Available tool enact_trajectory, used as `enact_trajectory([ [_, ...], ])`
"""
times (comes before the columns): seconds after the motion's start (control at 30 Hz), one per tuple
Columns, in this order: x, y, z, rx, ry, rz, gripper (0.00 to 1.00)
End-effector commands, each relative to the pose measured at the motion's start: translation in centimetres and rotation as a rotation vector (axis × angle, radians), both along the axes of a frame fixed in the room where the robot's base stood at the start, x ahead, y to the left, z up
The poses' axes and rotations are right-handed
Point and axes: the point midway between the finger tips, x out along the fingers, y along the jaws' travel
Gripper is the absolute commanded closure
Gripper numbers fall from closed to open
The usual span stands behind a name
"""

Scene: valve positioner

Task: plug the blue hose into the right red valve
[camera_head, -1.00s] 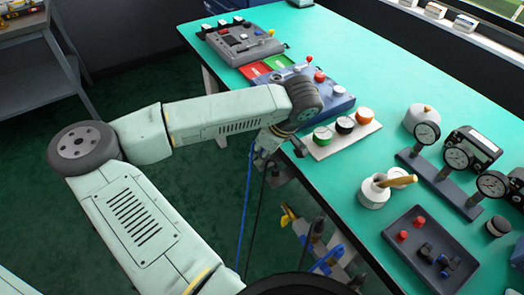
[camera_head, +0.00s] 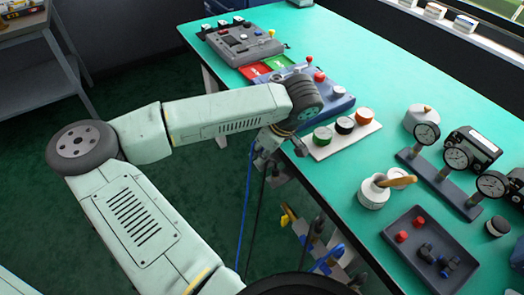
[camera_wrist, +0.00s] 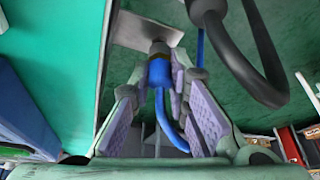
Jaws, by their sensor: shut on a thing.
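My gripper (camera_wrist: 160,105) is shut on the blue hose's plug end (camera_wrist: 158,73), with purple pads on both sides of it. The plug's grey metal tip points toward a pale plate (camera_wrist: 140,30); I cannot tell whether they touch. The blue hose (camera_wrist: 172,132) curves down from the plug and back up behind the right finger. In the head view my gripper (camera_head: 266,145) is beside the table's near edge, partly hidden by my arm, and the blue hose (camera_head: 244,205) hangs below it. I cannot pick out the right red valve in either view.
A thick black hose (camera_wrist: 240,60) loops close to my gripper's right. Yellow and blue fittings (camera_head: 328,258) sit below the table edge. The green table (camera_head: 345,200) carries a plate of round knobs (camera_head: 321,149), gauges (camera_head: 455,159) and a dark tray (camera_head: 400,245).

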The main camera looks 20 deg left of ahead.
Motion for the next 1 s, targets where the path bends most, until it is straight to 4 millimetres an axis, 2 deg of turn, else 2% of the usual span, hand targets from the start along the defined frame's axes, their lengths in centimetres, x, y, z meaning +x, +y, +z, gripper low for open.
enact_trajectory([
  [1.0, 0.0, 0.0, 1.5, 0.0, 0.0, 0.0, 1.0],
])
